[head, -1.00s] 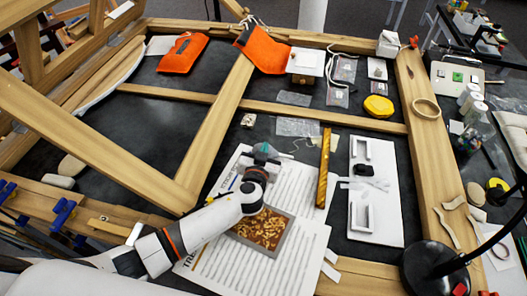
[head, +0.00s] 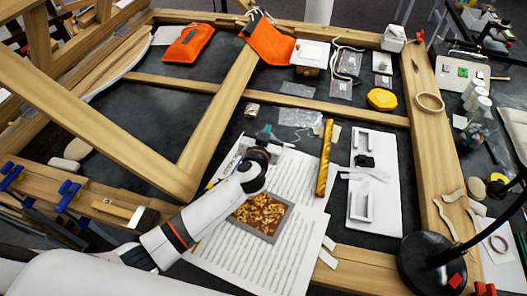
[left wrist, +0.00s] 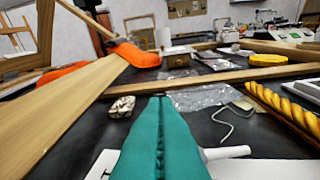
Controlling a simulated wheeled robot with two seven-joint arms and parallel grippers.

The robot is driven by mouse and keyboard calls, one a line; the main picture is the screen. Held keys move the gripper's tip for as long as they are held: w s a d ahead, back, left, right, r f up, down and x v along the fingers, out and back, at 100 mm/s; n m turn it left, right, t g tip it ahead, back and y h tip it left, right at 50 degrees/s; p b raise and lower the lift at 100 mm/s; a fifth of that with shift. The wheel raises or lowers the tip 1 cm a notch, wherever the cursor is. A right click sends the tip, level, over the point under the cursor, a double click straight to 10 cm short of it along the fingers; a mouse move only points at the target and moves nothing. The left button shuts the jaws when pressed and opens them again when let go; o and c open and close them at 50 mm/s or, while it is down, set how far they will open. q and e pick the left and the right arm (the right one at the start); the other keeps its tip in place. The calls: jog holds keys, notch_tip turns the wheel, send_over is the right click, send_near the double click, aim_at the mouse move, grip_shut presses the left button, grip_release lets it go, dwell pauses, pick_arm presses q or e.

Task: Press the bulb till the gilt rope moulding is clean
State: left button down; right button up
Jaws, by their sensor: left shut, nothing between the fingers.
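The gilt rope moulding (head: 325,158) is a twisted golden rod lying beside the printed sheets in the head view. It also shows at the right of the left wrist view (left wrist: 285,108). My left gripper (head: 265,133) is left of the moulding, pointing away from me over the far edge of the sheets. Its teal fingers (left wrist: 160,135) are shut together and empty. A short white tube (left wrist: 226,152) sticks out from behind them toward the moulding. It may be the bulb's nozzle; the bulb itself I cannot make out, likely hidden by the gripper. My right gripper is not in view.
A small ornate framed piece (head: 260,216) lies on the printed sheets (head: 270,255). A white board (head: 375,190) with a small black object stands right of the moulding. Wooden beams (head: 285,106) cross the dark tabletop. A black lamp base (head: 432,262) stands at front right.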

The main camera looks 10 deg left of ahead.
pick_arm(q)
jog(key=v, duration=0.2)
jog(key=d+b+v, duration=0.1)
jog(key=v, duration=0.2)
jog(key=shift+s, duration=0.2)
jog(key=v, duration=0.3)
jog(key=b+v, duration=0.1)
jog(key=shift+s+a, duration=0.25)
jog(key=shift+a, duration=0.1)
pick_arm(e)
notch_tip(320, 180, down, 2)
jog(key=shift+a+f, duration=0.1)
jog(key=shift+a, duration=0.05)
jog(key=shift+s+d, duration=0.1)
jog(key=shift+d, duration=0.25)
